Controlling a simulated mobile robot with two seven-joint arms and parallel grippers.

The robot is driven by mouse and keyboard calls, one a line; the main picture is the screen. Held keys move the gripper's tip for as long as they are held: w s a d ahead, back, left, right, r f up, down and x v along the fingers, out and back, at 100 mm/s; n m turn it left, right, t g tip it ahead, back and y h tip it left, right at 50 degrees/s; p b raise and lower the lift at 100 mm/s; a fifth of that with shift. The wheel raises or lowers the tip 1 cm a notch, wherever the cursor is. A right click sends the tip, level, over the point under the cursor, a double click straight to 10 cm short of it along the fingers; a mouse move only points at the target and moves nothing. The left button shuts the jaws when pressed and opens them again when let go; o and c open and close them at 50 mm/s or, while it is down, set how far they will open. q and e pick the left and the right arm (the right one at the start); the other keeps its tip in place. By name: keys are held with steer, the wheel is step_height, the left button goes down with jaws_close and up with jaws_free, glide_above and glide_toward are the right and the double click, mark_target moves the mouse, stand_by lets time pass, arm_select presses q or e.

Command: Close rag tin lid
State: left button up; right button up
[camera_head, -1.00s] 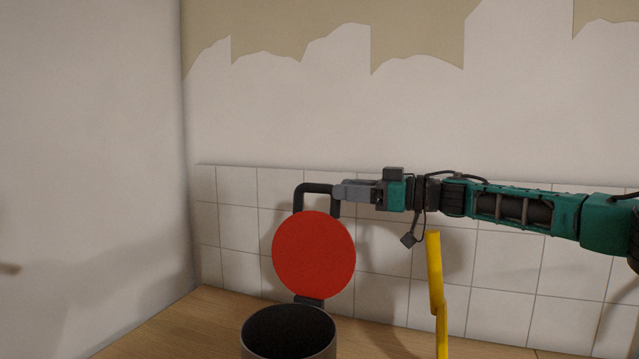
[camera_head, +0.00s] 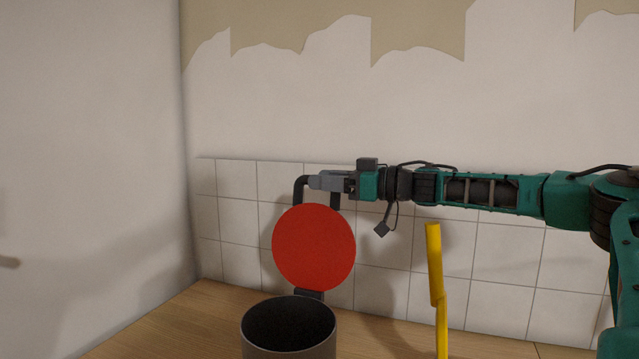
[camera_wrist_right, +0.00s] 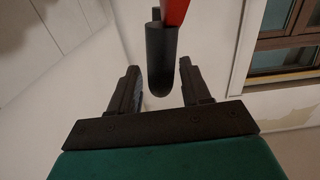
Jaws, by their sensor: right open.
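The rag tin (camera_head: 289,340) stands on the wooden surface with its dark mouth open. Its round red lid (camera_head: 314,247) stands raised, nearly upright, on a dark hinge block (camera_head: 309,293) at the tin's back rim. A black loop handle (camera_head: 299,193) rises from the lid's top edge. My right gripper (camera_head: 314,181) is at the top of this handle. In the right wrist view, the open fingers (camera_wrist_right: 161,76) are on either side of the handle (camera_wrist_right: 161,60), with gaps between. The handle's crossbar is partly hidden by the gripper in the head view. My left gripper is not in view.
A yellow upright piece (camera_head: 435,265) stands right of the tin, below my right arm. A tiled wall (camera_head: 400,270) is close behind the lid, and a plain wall (camera_head: 90,180) is on the left. The wooden surface (camera_head: 190,325) left of the tin is clear.

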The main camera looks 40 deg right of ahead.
steer(key=shift+x, duration=0.85)
jaws_close()
